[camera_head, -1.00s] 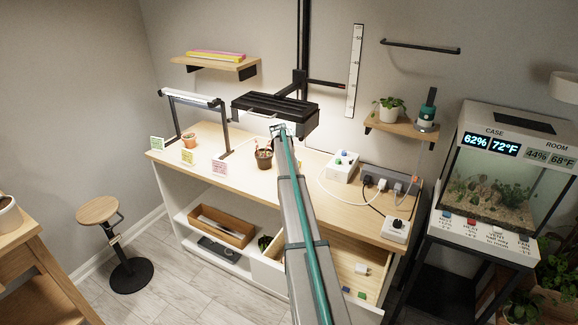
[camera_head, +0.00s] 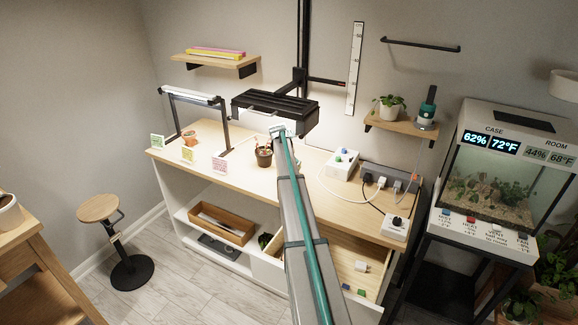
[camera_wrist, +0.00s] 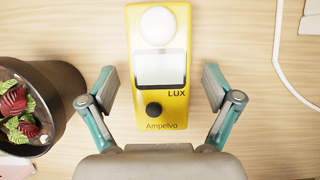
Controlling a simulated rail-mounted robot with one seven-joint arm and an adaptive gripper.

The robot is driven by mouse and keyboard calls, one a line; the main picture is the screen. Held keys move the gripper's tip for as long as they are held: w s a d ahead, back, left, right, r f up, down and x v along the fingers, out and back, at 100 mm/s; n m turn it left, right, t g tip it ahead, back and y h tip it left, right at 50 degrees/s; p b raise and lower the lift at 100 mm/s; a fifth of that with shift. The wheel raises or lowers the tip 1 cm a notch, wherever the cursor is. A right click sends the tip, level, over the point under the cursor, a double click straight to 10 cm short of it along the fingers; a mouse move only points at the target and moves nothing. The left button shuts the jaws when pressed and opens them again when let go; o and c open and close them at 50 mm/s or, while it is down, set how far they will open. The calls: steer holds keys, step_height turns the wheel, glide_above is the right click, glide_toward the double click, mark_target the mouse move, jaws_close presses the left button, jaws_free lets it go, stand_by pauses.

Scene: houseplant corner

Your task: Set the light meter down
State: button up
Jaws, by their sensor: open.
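The yellow light meter (camera_wrist: 160,108) lies face up on the wooden bench top (camera_head: 235,139), with its white dome, grey display, dark knob and LUX marking showing in the wrist view. My gripper (camera_wrist: 160,86) is open. One finger is on each side of the meter's body, with a small gap on both sides. In the head view my gripper (camera_head: 279,131) is over the bench below the black lamp, and I cannot make out the meter there.
A dark plant pot (camera_wrist: 62,90) with a red and green plant stands close left of my gripper. A white cable (camera_wrist: 281,62) lies to the right. A black hanging lamp (camera_head: 300,109) is above my gripper. A white control box (camera_head: 342,164) stands right on the bench.

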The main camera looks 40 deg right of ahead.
steer(key=a+r, duration=0.1)
steer(key=s+a+r+b, duration=0.1)
steer(key=shift+a+r, duration=0.1)
steer(key=shift+r, duration=0.3)
steer(key=s+a, duration=0.1)
steer(key=a, duration=0.2)
steer(key=s+a+b, duration=0.1)
steer(key=a, duration=0.1)
steer(key=s+a+b, duration=0.1)
steer(key=s+a, duration=0.1)
steer(key=a, duration=0.1)
steer(key=shift+a, duration=0.3)
steer(key=shift+s+a+r, duration=0.1)
steer(key=shift+s+a, duration=0.1)
steer(key=shift+a, duration=0.45)
